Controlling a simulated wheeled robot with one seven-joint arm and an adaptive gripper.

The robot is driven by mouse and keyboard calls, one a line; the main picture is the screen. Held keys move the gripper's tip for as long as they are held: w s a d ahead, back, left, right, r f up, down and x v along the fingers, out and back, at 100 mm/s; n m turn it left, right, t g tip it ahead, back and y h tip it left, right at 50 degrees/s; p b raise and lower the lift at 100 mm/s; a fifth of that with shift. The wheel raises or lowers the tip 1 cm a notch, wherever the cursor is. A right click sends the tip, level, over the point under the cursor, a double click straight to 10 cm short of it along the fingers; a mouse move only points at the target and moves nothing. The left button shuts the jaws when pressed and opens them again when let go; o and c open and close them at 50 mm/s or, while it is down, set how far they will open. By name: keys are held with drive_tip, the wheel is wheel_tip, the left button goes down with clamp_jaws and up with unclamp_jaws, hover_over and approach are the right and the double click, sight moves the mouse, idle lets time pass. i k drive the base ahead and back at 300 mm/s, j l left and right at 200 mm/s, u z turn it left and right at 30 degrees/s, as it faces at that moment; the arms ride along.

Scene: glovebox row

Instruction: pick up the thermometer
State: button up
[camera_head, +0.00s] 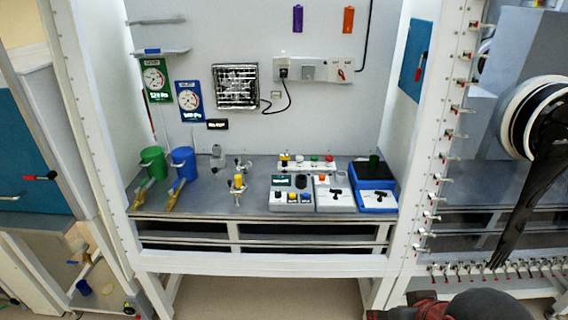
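I cannot make out a thermometer for certain. A small black display box (217,125) is on the back wall under the dial gauges, but I cannot tell what it reads. A thin red line (150,122) shows by the left wall, too fine to identify. A small yellow-topped item (238,182) stands on the grey worktop (225,202), too small to name surely.
Green (153,161) and blue (183,162) mugs stand at the worktop's left. Button boxes (291,196) and a blue-based device (375,198) fill the right. A black glove (522,200) hangs from a round port at far right. A dark dome (490,305) is at the bottom.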

sight(284, 157)
drive_tip(key=i+j, duration=0.45)
drive_tip(key=j, duration=0.25)
drive_tip(key=i+j+z, duration=0.1)
drive_tip(key=i+j, duration=0.4)
drive_tip(key=j, duration=0.2)
drive_tip(key=i+j, duration=0.2)
drive_tip(key=j, duration=0.15)
drive_tip(key=i+j+z, duration=0.1)
drive_tip(key=i+j, duration=0.35)
drive_tip(key=j, duration=0.3)
drive_tip(key=i+j, duration=0.2)
drive_tip(key=j, duration=0.2)
drive_tip(key=l+z, duration=0.05)
